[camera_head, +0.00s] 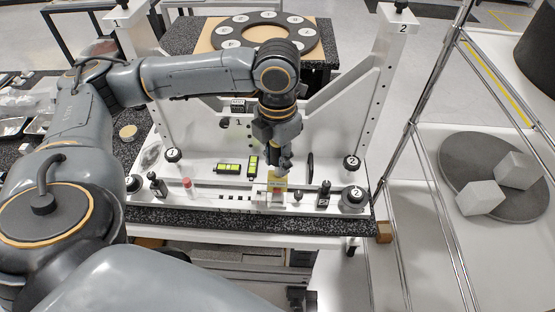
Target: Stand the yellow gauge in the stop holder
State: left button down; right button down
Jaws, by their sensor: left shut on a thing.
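My left gripper (285,166) reaches down over the white fixture and is shut on the yellow gauge (277,184). The gauge is a small yellow piece and looks roughly upright. Its lower end is at or just above a small pale block (275,201) on the front rail, which may be the stop holder. I cannot tell whether the gauge is seated in it or only in front of or above it. The fingers hide the gauge's top. My right gripper is not in view.
A red-topped peg (187,184), black knobs (352,162) and black clamps (324,188) stand along the fixture. A round dial plate (227,31) lies behind. Grey cubes (480,198) sit at right.

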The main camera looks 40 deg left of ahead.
pick_arm(q)
jog(key=shift+f, duration=0.95)
jog(key=c, duration=1)
grip_release()
jog(key=shift+r, duration=0.15)
notch_tip(320, 180, up, 12)
jog(key=shift+f, duration=0.1)
